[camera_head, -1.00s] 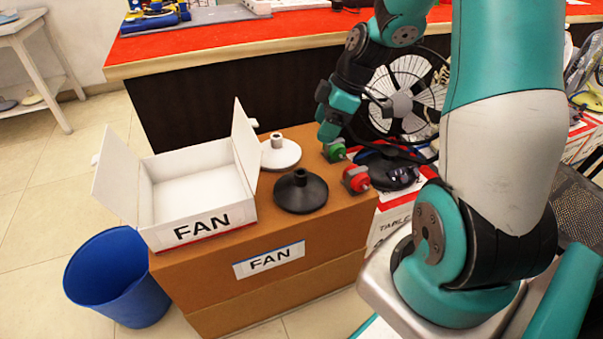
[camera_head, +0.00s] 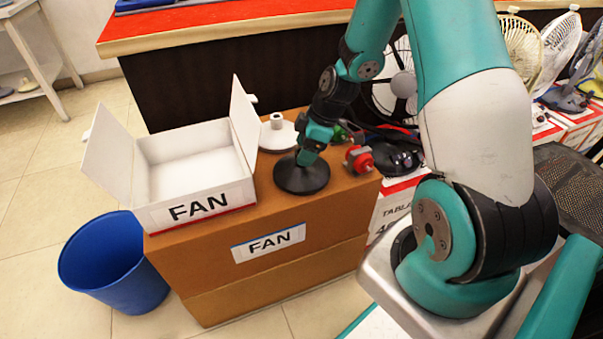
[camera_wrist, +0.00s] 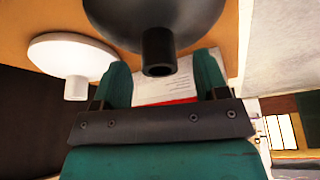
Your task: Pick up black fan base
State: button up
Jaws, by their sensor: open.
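The black fan base (camera_head: 302,179) is a round disc with a short upright stem, standing on the brown cardboard box marked FAN (camera_head: 340,215). My gripper (camera_head: 304,158) is right above it in the head view and hides its stem. In the wrist view the black base (camera_wrist: 150,18) is at the top, and its hollow stem end lies between the two teal fingers of my gripper (camera_wrist: 160,80). The fingers are open, with a gap on each side of the stem.
A white fan base (camera_head: 277,135) stands behind the black one. An open white FAN box (camera_head: 190,165) is to the left. Red (camera_head: 358,158) and green fan parts lie to the right. A blue bin (camera_head: 112,262) stands on the floor at left.

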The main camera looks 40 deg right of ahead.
jog(key=x, duration=0.2)
jog(key=shift+w+f, duration=0.15)
jog(key=shift+f, duration=0.1)
grip_shut()
jog(key=shift+r, duration=0.15)
